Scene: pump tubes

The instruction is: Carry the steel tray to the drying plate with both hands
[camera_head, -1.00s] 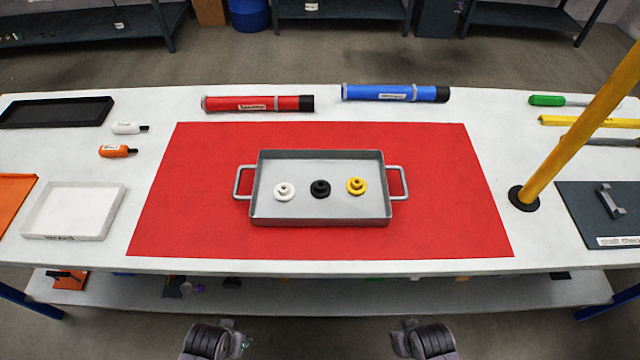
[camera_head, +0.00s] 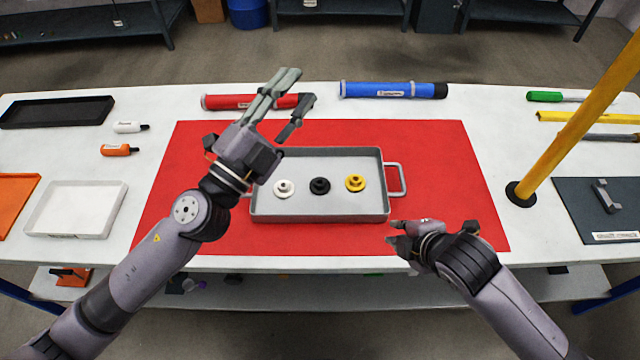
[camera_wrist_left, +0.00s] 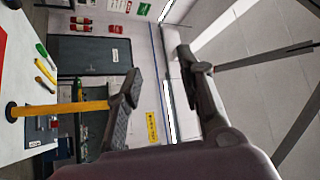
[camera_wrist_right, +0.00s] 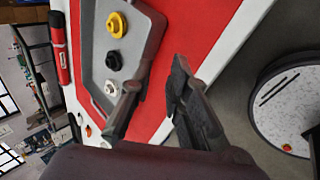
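The steel tray (camera_head: 340,211) lies on the red mat, with a white, a black and a yellow flanged part in it. Its right handle (camera_head: 401,180) is clear; my left gripper (camera_head: 300,88) and its arm hide most of the left handle. That gripper is open and empty, raised over the tray's left side with fingers pointing up and away. My right gripper (camera_head: 391,234) is open and empty, just in front of the tray's near right corner. The tray also shows in the right wrist view (camera_wrist_right: 137,42). I cannot tell which plate is the drying plate.
A yellow post (camera_head: 565,130) stands right of the red mat (camera_head: 450,170). A dark plate (camera_head: 575,215) with a handle lies beyond it. A red tube (camera_head: 225,102) and a blue tube (camera_head: 390,90) lie behind the mat. A white tray (camera_head: 75,205) is at left.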

